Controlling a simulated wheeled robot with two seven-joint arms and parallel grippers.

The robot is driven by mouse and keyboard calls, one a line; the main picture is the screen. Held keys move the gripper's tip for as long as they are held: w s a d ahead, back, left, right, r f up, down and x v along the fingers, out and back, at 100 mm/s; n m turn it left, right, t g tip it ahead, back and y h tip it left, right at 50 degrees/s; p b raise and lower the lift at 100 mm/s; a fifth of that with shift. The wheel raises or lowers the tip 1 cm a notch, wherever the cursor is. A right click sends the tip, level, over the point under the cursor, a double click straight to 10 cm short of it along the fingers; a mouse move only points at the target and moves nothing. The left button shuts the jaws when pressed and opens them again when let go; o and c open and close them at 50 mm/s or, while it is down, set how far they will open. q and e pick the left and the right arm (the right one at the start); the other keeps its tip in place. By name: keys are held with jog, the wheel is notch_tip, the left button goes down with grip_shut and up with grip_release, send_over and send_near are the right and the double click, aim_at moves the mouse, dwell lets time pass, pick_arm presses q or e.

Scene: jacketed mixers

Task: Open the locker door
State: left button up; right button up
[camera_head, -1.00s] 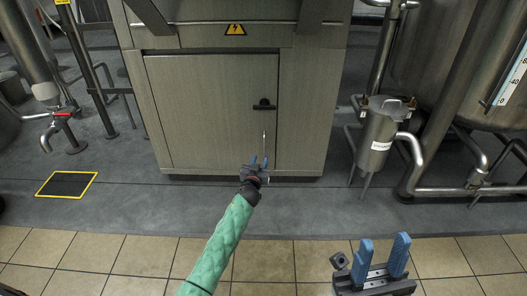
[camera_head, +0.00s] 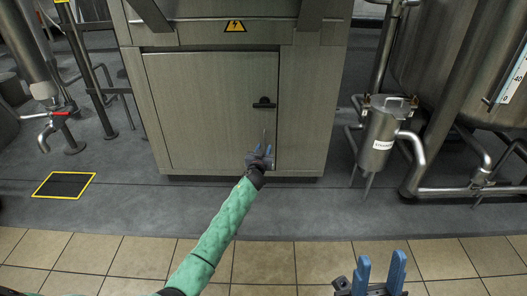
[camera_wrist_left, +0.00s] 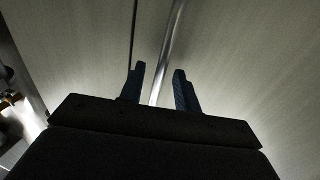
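The locker door (camera_head: 205,105) is a flat panel in the front of a metal cabinet, and it looks closed. A black latch (camera_head: 264,103) sits near its right edge, with a thin upright bar handle (camera_head: 265,136) below it. My left gripper (camera_head: 259,150) is in front of the lower end of the bar. In the left wrist view the gripper (camera_wrist_left: 158,82) is open, and the bar (camera_wrist_left: 170,45) appears between its blue fingertips. I cannot tell whether they touch it. My right gripper (camera_head: 379,272) is open and empty at the bottom of the head view.
The cabinet (camera_head: 300,110) carries a yellow warning sign (camera_head: 235,26). Pipes (camera_head: 100,85) stand to its left. A small metal vessel (camera_head: 378,135) and large tanks stand to its right. The grey floor (camera_head: 150,212) in front of the cabinet is clear.

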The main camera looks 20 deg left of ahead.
pick_arm(q)
grip_shut()
jog(key=shift+s, duration=0.1)
